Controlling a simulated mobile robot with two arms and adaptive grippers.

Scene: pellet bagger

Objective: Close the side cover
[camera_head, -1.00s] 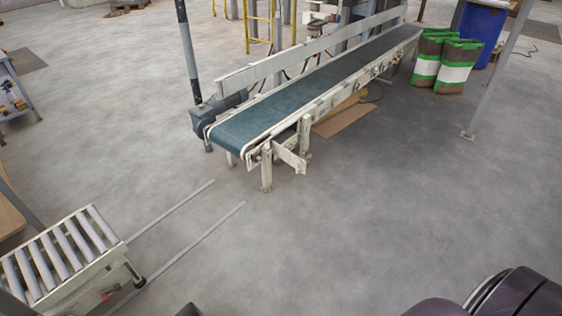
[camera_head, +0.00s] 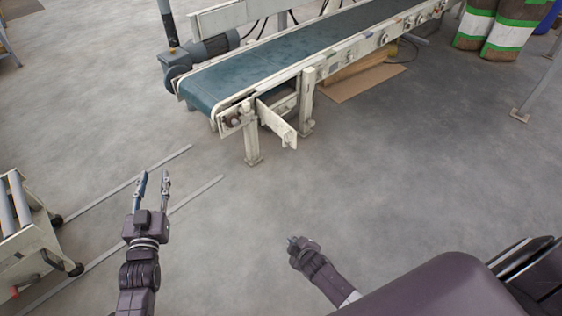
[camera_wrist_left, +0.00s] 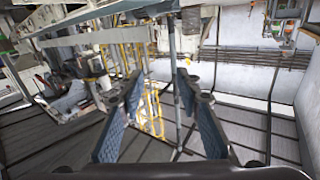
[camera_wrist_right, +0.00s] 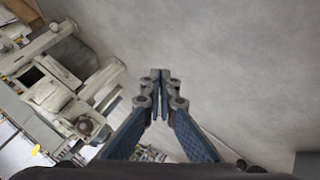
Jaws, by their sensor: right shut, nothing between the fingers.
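The side cover (camera_head: 276,124) is a pale, narrow panel at the near end of the conveyor (camera_head: 290,58). It stands swung out from the conveyor's side, between two legs, with an opening behind it. My left gripper (camera_head: 153,178) is open and empty, nearer to me and to the left of the cover. Its spread fingers also show in the left wrist view (camera_wrist_left: 156,85). My right gripper (camera_head: 290,240) is shut and empty, nearer to me than the cover and apart from it. Its closed fingertips show in the right wrist view (camera_wrist_right: 160,76), with the pale conveyor frame (camera_wrist_right: 62,100) to their left.
A roller stand (camera_head: 28,240) is at the left, with floor rails (camera_head: 110,205) running from it. A cardboard sheet (camera_head: 362,80) lies under the conveyor. Sacks (camera_head: 495,28) and a grey post (camera_head: 540,85) stand at the right. The floor before the conveyor is clear.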

